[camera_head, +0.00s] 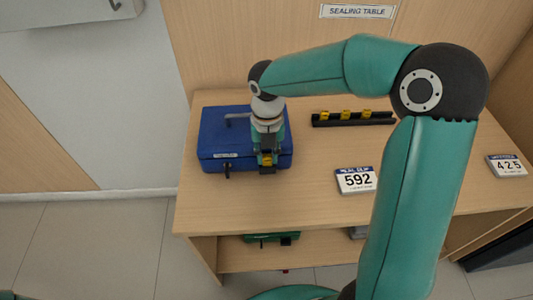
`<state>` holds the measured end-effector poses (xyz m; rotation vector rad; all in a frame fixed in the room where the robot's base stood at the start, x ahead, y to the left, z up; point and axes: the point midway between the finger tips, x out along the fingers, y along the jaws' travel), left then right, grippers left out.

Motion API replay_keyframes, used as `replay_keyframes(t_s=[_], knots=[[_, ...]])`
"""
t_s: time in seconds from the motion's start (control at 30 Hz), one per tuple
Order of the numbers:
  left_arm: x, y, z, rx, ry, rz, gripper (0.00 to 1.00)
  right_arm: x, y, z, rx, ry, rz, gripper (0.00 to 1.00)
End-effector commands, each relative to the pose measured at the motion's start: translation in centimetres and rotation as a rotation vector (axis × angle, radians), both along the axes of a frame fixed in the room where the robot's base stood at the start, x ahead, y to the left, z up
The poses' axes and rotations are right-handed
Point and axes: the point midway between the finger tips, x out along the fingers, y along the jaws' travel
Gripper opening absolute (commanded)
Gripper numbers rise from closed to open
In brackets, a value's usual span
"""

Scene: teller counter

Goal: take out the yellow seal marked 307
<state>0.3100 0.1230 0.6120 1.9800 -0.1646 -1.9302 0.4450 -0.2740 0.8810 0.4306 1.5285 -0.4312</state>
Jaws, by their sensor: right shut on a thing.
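My right gripper (266,163) reaches down over the front right part of a blue case (215,133) on the table. It is shut on a small yellow seal (266,158), which shows between its fingers. Whether the seal touches the case or is held above it, I cannot tell. Any number on it is too small to read. A black rack (353,120) to the right of the case holds several yellow seals (345,115), whose marks are also unreadable. My left gripper is not in view.
The wooden table (240,205) has free room in front of the case. A sign reading 592 (356,179) lies near the middle and one reading 425 (506,166) at the right. A green case (271,238) sits on the shelf below. A "SEALING TABLE" label (357,11) is on the back panel.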

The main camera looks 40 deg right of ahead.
Motion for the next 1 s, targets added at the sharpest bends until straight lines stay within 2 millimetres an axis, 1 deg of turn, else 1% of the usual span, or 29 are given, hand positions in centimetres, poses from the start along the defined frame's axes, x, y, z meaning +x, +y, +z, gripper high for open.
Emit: replay_keyframes(t_s=[0.03,0.2,0.8,1.0], knots=[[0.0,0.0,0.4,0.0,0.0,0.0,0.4,0.0,0.0,0.4,0.0,0.0,0.0,0.02],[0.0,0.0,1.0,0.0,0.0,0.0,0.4,0.0,0.0,1.1,0.0,-0.001,0.0,0.02],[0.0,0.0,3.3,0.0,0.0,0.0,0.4,0.0,0.0,3.5,0.0,-0.001,-0.001,0.02],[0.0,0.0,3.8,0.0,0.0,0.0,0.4,0.0,0.0,4.1,0.0,-0.001,-0.001,0.02]])
